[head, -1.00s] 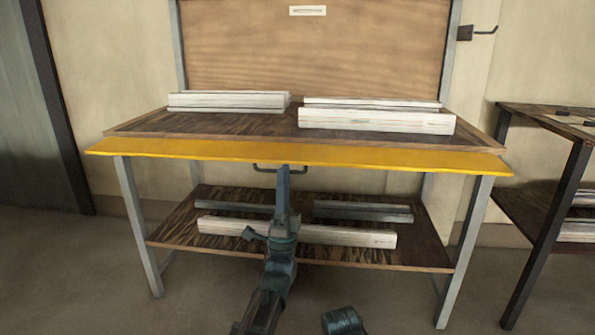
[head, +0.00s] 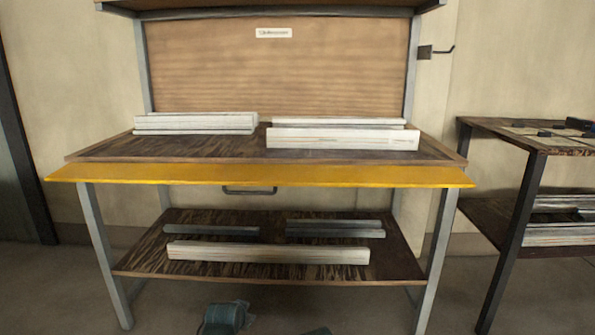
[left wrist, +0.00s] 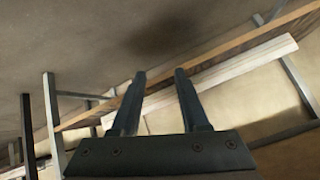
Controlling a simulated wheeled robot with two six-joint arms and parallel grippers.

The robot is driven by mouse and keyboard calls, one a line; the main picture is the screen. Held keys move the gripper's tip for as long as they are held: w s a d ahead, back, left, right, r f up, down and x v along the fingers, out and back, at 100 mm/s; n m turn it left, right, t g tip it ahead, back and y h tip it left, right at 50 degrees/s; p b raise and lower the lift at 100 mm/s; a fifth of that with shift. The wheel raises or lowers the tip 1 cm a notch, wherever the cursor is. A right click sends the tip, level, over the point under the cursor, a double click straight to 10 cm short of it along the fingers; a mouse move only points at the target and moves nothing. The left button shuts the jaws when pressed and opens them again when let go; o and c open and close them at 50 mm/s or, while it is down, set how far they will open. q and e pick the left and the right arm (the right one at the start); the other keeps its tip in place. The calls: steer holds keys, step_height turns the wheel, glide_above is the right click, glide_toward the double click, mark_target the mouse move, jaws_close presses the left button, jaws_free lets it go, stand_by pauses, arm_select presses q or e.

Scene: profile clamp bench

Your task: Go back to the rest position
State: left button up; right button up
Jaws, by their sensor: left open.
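My left gripper (left wrist: 159,98) shows in the left wrist view with its two dark fingers apart and nothing between them. Behind the fingers are part of a wooden shelf edge (left wrist: 245,42) and a long pale profile (left wrist: 235,65), both tilted in that picture. In the head view only dark teal parts of my own arms show at the bottom edge, and neither gripper can be seen there. My right gripper is in no view.
The bench (head: 110,150) has a yellow front edge (head: 260,175) and white profile stacks (head: 195,122) and (head: 342,138) on top. Its lower shelf (head: 140,262) holds a long white profile (head: 268,252) and grey profiles (head: 335,228). A dark side table (head: 500,125) stands at the right.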

arm_select(q)
steer(key=s+a+f+n+g+p, duration=0.1)
steer(key=s+f+n+g, duration=0.2)
steer(key=s, duration=0.6)
steer(key=s+f+n+g+p, duration=0.1)
steer(key=s+f+n+g, duration=0.1)
steer(key=s+g, duration=0.45)
steer(key=s+d+r+m+y+p, duration=0.1)
steer(key=s+d+r+p, duration=0.15)
steer(key=r+p, duration=0.3)
steer(key=s+d+r+m+p, duration=0.2)
steer(key=d+r+p, duration=0.2)
steer(key=r+p, duration=0.15)
steer(key=s+d+r+m+y+p, duration=0.1)
steer(key=s+d+r+p, duration=0.25)
steer(key=r+p, duration=0.2)
step_height(320, 180, up, 35)
steer(key=p, duration=3.4)
steer(key=shift+w, duration=0.35)
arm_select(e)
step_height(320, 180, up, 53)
